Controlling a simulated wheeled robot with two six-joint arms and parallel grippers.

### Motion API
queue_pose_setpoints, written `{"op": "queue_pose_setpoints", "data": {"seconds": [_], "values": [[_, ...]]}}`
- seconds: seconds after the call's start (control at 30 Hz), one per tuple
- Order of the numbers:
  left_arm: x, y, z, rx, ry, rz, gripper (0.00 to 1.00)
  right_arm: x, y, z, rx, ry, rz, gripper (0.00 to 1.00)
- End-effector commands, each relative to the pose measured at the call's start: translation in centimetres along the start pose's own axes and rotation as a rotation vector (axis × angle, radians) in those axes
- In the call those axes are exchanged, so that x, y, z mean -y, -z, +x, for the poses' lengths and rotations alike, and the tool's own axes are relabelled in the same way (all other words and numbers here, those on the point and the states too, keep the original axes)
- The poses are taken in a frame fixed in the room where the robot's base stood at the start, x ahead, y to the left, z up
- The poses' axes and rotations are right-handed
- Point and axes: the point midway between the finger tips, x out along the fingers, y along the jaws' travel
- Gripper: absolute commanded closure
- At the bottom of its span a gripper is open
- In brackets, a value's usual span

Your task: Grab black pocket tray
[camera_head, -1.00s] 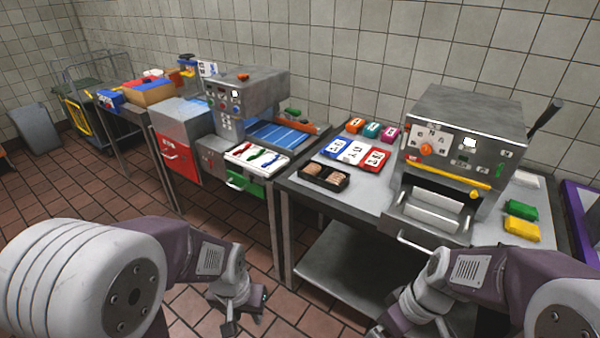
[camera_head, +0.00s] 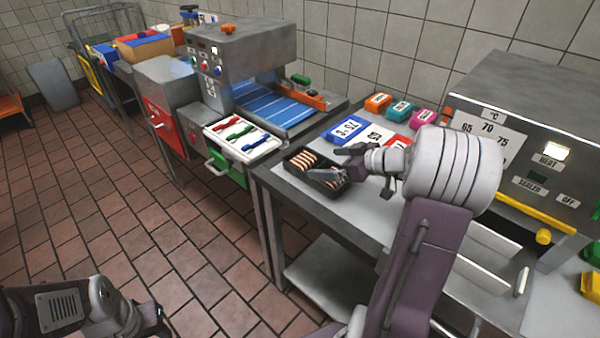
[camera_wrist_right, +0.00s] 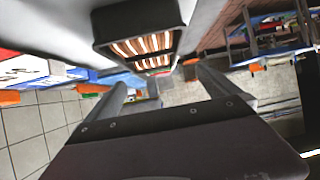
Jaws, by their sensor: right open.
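The black pocket tray (camera_head: 299,176) lies on the metal table near its front left corner, with several striped brown and cream pieces in it. My right gripper (camera_head: 336,162) is open at the tray's right end, and its fingers partly cover that end. In the right wrist view the tray (camera_wrist_right: 104,24) is ahead, just beyond the two spread fingers (camera_wrist_right: 162,80), with nothing between them. Whether a finger touches the tray I cannot tell. My left arm is low at the left of the head view; its gripper (camera_head: 152,322) is barely visible, its jaws unclear.
A blue block (camera_head: 345,131), with white and red ones beside it, lies behind the tray. Orange (camera_head: 378,103), teal and pink blocks are further back. A metal heating machine (camera_head: 535,135) stands at right. A white tray (camera_head: 240,152) with coloured tools is left, across a gap.

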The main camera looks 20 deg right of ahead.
Motion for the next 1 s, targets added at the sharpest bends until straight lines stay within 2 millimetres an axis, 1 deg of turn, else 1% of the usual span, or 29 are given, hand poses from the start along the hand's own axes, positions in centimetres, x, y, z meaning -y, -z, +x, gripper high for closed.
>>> {"op": "queue_pose_setpoints", "data": {"seconds": [0.03, 0.1, 0.23, 0.33, 0.53, 0.7, 0.9, 1.0], "values": [[0.0, -0.1, 0.7, 0.0, 0.0, 0.0, 0.64, -0.8, -1.2, -0.3, 0.002, -0.021, 0.017, 0.0], [0.0, -0.1, 0.9, 0.0, 0.0, 0.0, 0.64, -1.5, -1.9, -0.9, 0.003, -0.041, 0.032, 0.0], [0.0, -0.1, 0.9, 0.0, 0.0, 0.0, 0.64, -1.9, -2.1, -1.3, 0.004, -0.053, 0.039, 0.0], [0.0, -0.1, 0.8, 0.0, 0.0, 0.0, 0.64, -1.8, -2.1, -0.8, 0.004, -0.051, 0.039, 0.0], [0.0, 0.0, 0.5, 0.0, 0.0, 0.0, 0.64, -1.9, -2.0, 2.1, 0.005, -0.048, 0.039, 0.0], [0.0, 0.0, 0.3, 0.0, 0.0, 0.0, 0.64, -1.9, -2.1, 3.2, 0.005, -0.049, 0.039, 0.0], [0.0, 0.0, -0.2, 0.0, 0.0, 0.0, 0.64, -2.1, -2.3, 6.9, 0.006, -0.047, 0.039, 0.0], [0.0, 0.0, -0.3, 0.0, 0.0, 0.0, 0.64, -2.2, -2.3, 7.7, 0.005, -0.049, 0.038, 0.0]]}}
